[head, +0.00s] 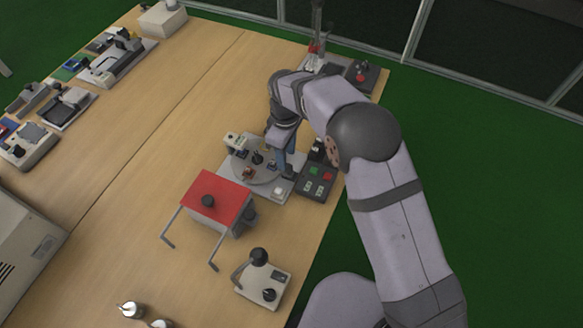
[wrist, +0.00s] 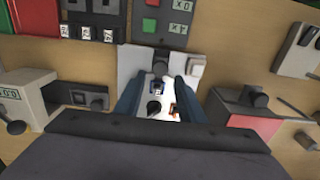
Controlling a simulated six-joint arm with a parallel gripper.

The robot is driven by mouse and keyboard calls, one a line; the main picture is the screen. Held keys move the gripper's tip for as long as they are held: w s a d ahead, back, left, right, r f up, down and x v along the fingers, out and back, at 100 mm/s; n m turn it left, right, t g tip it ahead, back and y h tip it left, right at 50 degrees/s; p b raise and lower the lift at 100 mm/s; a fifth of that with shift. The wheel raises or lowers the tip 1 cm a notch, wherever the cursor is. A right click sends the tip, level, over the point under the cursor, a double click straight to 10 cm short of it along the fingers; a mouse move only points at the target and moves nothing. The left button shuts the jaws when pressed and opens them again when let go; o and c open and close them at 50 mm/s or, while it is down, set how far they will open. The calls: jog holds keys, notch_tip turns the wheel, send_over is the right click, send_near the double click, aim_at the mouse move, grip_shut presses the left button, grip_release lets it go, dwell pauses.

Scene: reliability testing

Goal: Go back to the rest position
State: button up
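My gripper (head: 280,158) hangs at the right end of a round turntable fixture (head: 240,168) on the wooden bench, near its white base plate. In the wrist view my gripper (wrist: 158,82) shows two blue fingers spread apart, with the pale fixture and small parts visible between them. No held object shows between the fingers. The arm reaches in from the lower right, bent at the elbow. Whether the fingertips touch the fixture cannot be told.
A control box (head: 315,181) with green and red buttons stands close beside the gripper. A red-topped fixture (head: 214,194) stands nearer, and a lever device (head: 262,282) below it. Other devices line the far left bench (head: 150,125). The middle of the bench is clear.

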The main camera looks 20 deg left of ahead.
dwell(0.4)
jog(key=d+r+m, duration=0.4)
jog(key=d+m, duration=0.1)
jog(key=d, duration=0.7)
jog(key=d+r+m, duration=0.4)
jog(key=d, duration=0.8)
jog(key=s+d+m, duration=0.9)
jog(key=s+d, duration=0.5)
jog(key=shift+d+r, duration=0.3)
jog(key=shift+r, duration=0.15)
